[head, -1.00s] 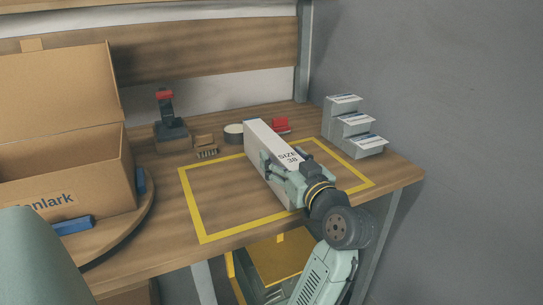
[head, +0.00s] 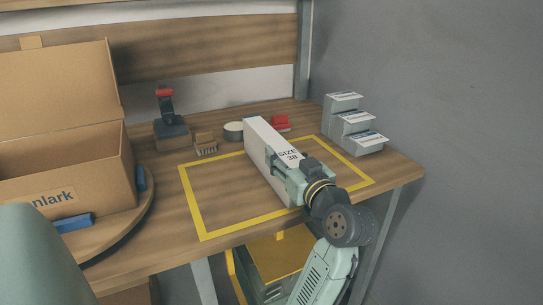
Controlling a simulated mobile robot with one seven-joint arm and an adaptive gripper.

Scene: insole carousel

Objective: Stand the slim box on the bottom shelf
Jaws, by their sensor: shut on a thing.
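The slim box (head: 262,165) is long, white on top with grey sides, and marked SIZE 38. It lies lengthwise over the yellow-taped square on the bench, pointing away from me. My gripper (head: 285,167) is shut on the box across its near half, with the wrist at the bench's front edge. I cannot tell whether the box touches the bench or is just above it. No shelf that is clearly the bottom one can be made out.
An open carton (head: 112,180) stands on a round wooden turntable (head: 143,215) at left. Stepped grey boxes (head: 367,143) stand at back right. A red-topped tool (head: 166,115), a tape roll (head: 234,131) and a red item (head: 280,122) sit behind the square. A yellow container (head: 283,262) is under the bench.

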